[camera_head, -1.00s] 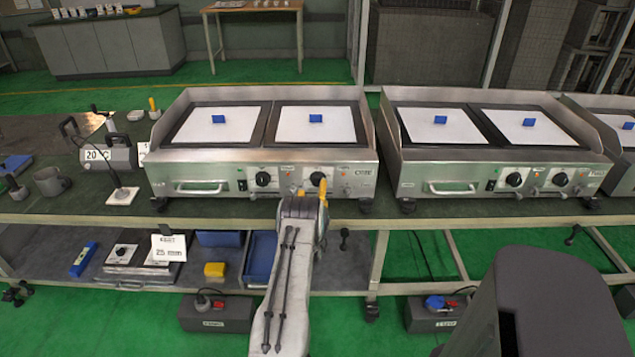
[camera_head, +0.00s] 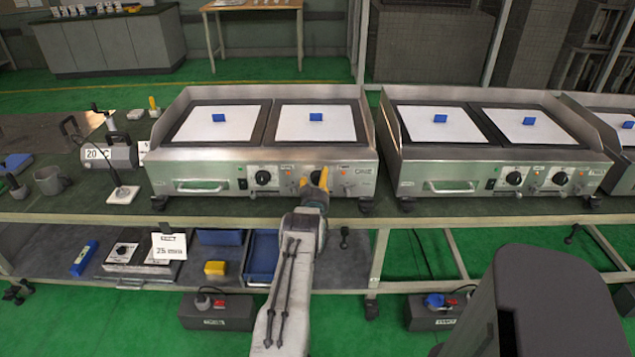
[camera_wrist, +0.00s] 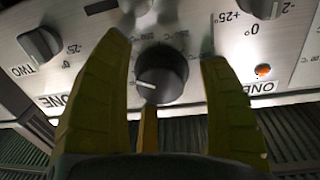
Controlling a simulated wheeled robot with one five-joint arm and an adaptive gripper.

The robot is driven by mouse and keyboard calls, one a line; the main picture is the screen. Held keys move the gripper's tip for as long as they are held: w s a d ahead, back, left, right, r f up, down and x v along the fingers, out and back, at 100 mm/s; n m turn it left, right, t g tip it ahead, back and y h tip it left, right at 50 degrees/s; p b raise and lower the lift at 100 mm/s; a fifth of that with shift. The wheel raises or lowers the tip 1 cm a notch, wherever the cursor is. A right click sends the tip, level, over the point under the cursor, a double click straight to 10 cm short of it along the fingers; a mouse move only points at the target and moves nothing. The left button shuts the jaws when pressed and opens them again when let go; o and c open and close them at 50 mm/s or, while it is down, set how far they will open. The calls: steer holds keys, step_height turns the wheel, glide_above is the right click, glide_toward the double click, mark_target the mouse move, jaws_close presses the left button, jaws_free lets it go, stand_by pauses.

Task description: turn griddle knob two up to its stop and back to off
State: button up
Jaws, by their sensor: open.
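The left griddle (camera_head: 160,170) has dark round knobs on its steel front panel. My gripper (camera_head: 315,181) is at the right-hand knob of this griddle and largely covers it in the head view. In the wrist view, a dark knob (camera_wrist: 162,75) with a white pointer mark sits between the yellow fingers of my gripper (camera_wrist: 165,62). The mark points to the left of the picture. The fingers are open, with a visible gap on each side of the knob. The left knob (camera_head: 263,178) of the same griddle is uncovered.
In the wrist view, another knob (camera_wrist: 40,43) is at the left near the label TWO, and an orange lamp (camera_wrist: 263,70) is at the right. A second griddle (camera_head: 410,175) stands to the right. A lower shelf (camera_head: 345,275) runs below the bench.

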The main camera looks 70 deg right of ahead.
steer(key=shift+c, duration=0.5)
steer(key=c, duration=1.1)
steer(key=b, duration=0.2)
steer(key=shift+f+b, duration=0.25)
steer(key=shift+b, duration=0.05)
steer(key=shift+c, duration=0.2)
